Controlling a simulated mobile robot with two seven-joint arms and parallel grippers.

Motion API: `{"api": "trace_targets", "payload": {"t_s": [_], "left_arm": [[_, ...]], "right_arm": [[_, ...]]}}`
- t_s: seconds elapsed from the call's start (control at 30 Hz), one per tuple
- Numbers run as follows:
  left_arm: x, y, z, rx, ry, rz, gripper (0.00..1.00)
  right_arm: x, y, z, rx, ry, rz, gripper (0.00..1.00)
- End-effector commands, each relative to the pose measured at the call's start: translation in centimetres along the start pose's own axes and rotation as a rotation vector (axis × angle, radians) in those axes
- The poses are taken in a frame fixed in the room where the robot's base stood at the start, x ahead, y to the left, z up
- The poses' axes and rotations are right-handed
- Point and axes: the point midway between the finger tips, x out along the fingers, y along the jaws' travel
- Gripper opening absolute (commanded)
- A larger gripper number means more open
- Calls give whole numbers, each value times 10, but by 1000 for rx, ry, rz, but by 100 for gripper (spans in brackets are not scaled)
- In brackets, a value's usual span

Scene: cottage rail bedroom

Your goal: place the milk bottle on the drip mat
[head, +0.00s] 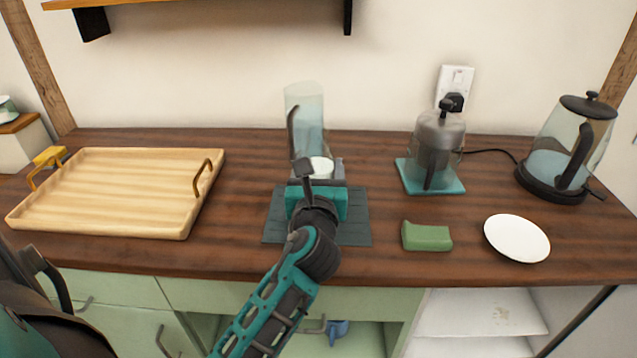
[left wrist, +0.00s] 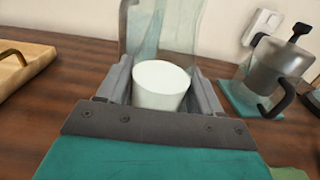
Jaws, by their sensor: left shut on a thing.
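My left gripper (head: 319,172) is shut on a white, smooth, round-topped thing (head: 320,166). The white thing also shows between the fingers in the left wrist view (left wrist: 161,86). It could be the milk bottle, but its lower part is hidden by the gripper, so I cannot be sure. A dark grey mat (head: 352,228), which looks like the drip mat, lies on the counter beneath my gripper and wrist in the head view. I cannot tell whether the white thing touches it.
A tall clear jug (head: 307,112) stands just behind the gripper. A glass press (head: 437,145) on a teal mat (head: 447,184), a green sponge (head: 427,237), a white plate (head: 517,238) and a kettle (head: 566,145) are to the right. A wooden tray (head: 110,195) is left.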

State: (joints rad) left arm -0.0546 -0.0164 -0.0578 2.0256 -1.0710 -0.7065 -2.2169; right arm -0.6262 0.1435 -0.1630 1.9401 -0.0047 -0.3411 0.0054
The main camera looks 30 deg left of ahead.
Motion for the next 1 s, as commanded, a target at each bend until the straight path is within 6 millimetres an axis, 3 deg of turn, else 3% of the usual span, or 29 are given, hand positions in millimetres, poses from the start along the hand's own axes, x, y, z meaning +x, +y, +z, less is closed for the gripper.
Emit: {"api": "trace_targets", "payload": {"t_s": [0.1, 0.57, 0.6, 0.83, 1.0], "left_arm": [[0, 0, -12, 0, -3, -1, 16], [0, 0, -15, 0, -3, -1, 16], [0, 0, -17, 1, 1, -1, 68], [0, 0, -16, 1, 1, -1, 90], [0, 0, -16, 1, 0, -1, 91]], "right_arm": [[3, -2, 4, 2, -6, -4, 38], [4, -5, -5, 2, 14, -11, 38], [4, -5, -6, 2, 15, -11, 38], [4, -5, -6, 2, 14, -11, 38], [4, -4, -5, 2, 13, -10, 38]]}}
